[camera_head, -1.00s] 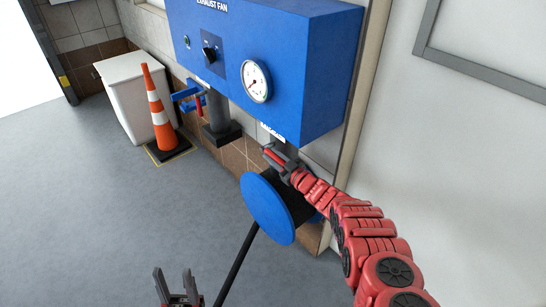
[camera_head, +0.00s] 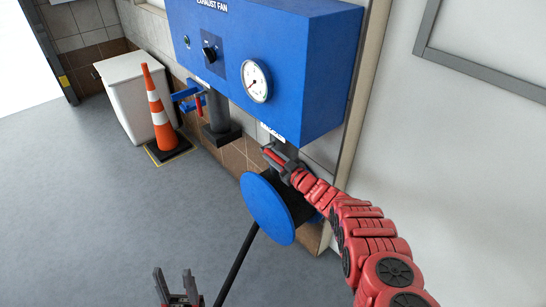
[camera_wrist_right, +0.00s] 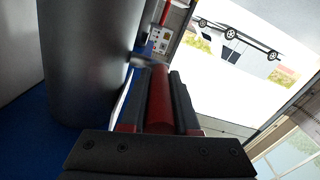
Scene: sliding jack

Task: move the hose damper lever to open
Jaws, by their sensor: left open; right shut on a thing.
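My right gripper (camera_head: 272,157) is just below the blue exhaust fan box, at the pipe above the blue hose reel (camera_head: 267,208). In the right wrist view it is shut on a red bar (camera_wrist_right: 158,100), which lies lengthwise between its dark fingers; I take it to be the hose damper lever. In the head view the gripper mostly hides the lever, so its exact setting cannot be read. A grey pipe (camera_wrist_right: 88,60) stands beside the fingers in the right wrist view. My left gripper (camera_head: 177,288) is open and empty over the floor at the bottom.
The blue exhaust fan box (camera_head: 292,62) carries a gauge (camera_head: 256,81) and a black knob (camera_head: 209,53). A blue bracket (camera_head: 186,94) with a red part, an orange cone (camera_head: 157,108) and a white bin (camera_head: 122,97) stand to the left. The grey floor (camera_head: 100,220) is clear.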

